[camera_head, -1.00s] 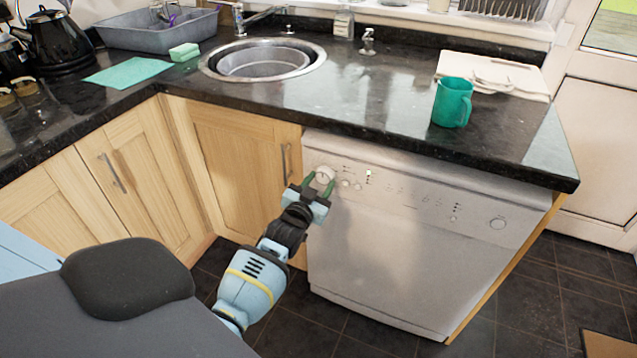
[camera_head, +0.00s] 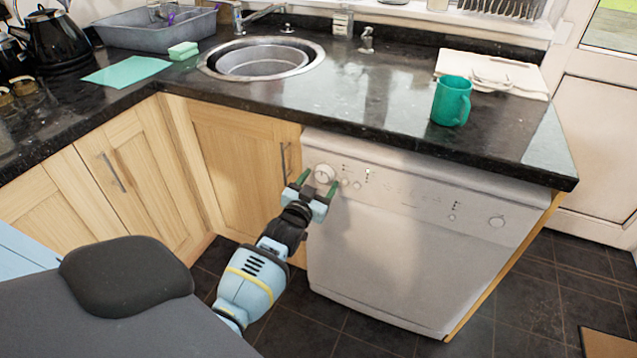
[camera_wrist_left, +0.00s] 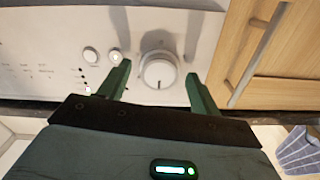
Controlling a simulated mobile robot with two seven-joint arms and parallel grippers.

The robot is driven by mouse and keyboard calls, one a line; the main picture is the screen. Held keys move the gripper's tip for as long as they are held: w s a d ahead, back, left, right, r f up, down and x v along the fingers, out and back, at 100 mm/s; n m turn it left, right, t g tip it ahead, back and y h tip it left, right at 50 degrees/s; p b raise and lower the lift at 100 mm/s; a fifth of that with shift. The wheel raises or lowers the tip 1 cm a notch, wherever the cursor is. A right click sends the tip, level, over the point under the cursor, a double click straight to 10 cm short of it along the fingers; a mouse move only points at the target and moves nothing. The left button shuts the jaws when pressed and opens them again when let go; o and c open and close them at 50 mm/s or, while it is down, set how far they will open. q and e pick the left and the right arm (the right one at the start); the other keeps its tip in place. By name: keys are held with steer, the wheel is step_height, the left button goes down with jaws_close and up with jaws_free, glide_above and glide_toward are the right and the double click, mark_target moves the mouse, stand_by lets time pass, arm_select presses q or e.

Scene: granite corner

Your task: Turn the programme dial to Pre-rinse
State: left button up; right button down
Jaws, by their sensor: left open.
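The programme dial (camera_head: 324,174) is a round white knob at the upper left of the white dishwasher's (camera_head: 400,250) front panel. In the left wrist view the dial (camera_wrist_left: 159,71) sits ahead of my gripper, between the lines of the fingers, with its pointer mark toward the bottom of the picture. My left gripper (camera_head: 318,183) is open and empty. Its green fingers are spread wider than the dial and appear apart from it. In the left wrist view the gripper (camera_wrist_left: 157,85) shows both fingers clear of the knob. The panel's programme lettering is too small to read. My right gripper is out of view.
Small round buttons (camera_wrist_left: 91,55) sit beside the dial. A wooden cupboard door with a metal handle (camera_head: 284,162) adjoins the dishwasher. The dark worktop (camera_head: 330,100) overhangs the panel and carries a green mug (camera_head: 451,102). The floor in front is clear.

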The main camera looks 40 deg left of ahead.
arm_select(q)
steer(key=shift+s, duration=0.1)
steer(key=v, duration=0.7)
steer(key=shift+s+p, duration=0.35)
steer(key=shift+d, duration=0.1)
